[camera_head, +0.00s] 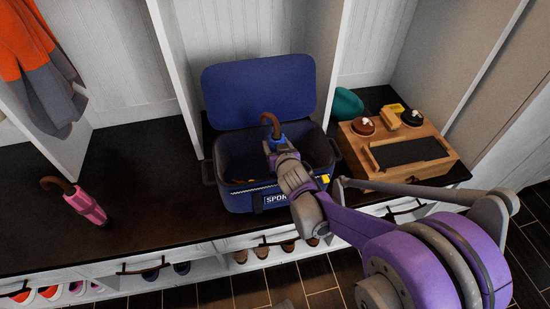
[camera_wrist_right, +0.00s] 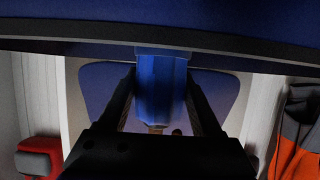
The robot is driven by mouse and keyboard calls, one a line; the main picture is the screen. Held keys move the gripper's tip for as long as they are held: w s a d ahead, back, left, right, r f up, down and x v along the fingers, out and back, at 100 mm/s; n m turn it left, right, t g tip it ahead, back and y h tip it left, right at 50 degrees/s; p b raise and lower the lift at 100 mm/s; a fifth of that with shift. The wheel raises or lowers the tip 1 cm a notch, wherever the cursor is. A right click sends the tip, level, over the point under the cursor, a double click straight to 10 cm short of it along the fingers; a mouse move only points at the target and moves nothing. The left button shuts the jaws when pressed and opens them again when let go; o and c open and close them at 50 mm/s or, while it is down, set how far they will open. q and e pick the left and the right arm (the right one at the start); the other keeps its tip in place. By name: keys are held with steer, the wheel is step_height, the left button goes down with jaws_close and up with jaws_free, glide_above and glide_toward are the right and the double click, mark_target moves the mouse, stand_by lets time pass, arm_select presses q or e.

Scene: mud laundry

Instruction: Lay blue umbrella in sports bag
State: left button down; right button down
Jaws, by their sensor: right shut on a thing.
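The blue umbrella (camera_head: 277,143) has a brown hooked handle (camera_head: 271,122) that points up. It stands roughly upright over the open sports bag (camera_head: 243,195), and its lower part is hidden by my gripper. My right gripper (camera_head: 281,152) is shut on the umbrella, over the bag's opening. In the wrist view, the umbrella's blue body (camera_wrist_right: 160,85) shows between the two dark fingers. The navy bag has its lid (camera_head: 260,92) raised at the back. My left gripper is in neither view.
A pink umbrella (camera_head: 86,206) lies on the dark bench top (camera_head: 130,165) at left. A wooden box (camera_head: 405,150) with small items stands right of the bag, near a teal cap (camera_head: 347,104). An orange-grey coat (camera_head: 38,65) hangs far left.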

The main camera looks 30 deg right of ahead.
steer(key=shift+f+b, duration=0.65)
steer(key=shift+f, duration=1.3)
steer(key=shift+f, duration=0.15)
steer(key=shift+c, duration=0.3)
jaws_free()
